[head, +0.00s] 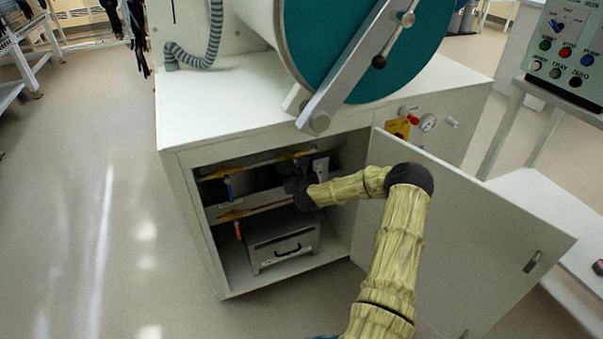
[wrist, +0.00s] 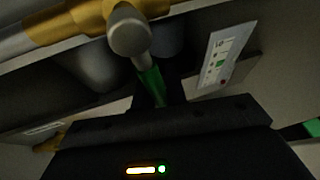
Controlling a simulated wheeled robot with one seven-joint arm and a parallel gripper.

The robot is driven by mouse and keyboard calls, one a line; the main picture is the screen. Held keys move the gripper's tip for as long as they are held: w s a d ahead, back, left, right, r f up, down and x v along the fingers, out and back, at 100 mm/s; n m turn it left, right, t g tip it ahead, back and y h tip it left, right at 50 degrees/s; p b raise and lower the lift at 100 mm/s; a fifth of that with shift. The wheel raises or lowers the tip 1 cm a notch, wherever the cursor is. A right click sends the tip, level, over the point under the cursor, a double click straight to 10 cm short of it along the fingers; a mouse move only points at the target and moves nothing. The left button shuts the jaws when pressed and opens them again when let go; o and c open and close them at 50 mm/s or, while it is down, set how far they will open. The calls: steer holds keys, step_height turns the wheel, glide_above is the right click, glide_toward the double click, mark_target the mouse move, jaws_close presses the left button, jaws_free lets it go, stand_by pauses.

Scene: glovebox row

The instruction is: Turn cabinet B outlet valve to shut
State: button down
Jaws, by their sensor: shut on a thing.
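The open cabinet (head: 222,280) holds pipes with brass-yellow valve bodies. My gripper (head: 298,188) is inside, below the upper right valve body (head: 294,155), and dark against the interior. In the wrist view a yellow valve body (wrist: 70,22) with a round grey hub (wrist: 128,36) carries a green lever (wrist: 152,82). The lever points down from the hub, between the dark fingers of my gripper (wrist: 160,92), which is shut on it. The fingers hide the lever's lower end. I cannot read which valve this is.
A blue-handled valve (head: 229,188) and an orange-handled valve (head: 238,231) are at the left inside. A grey drawer box (head: 283,250) stands on the cabinet floor. The open door (head: 460,235) stands right of my arm. A label card (wrist: 218,58) hangs beside the lever.

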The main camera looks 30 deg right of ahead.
steer(key=shift+a+f+m, duration=0.15)
steer(key=shift+a+m, duration=0.15)
steer(key=shift+a, duration=0.05)
stand_by(0.3)
steer(key=c, duration=1.4)
jaws_free()
steer(key=shift+c, duration=0.2)
steer(key=p+v, duration=0.4)
steer(key=v, duration=1.3)
steer(key=shift+s+d+r, duration=0.15)
steer(key=shift+s+r, duration=0.05)
steer(key=shift+r, duration=0.05)
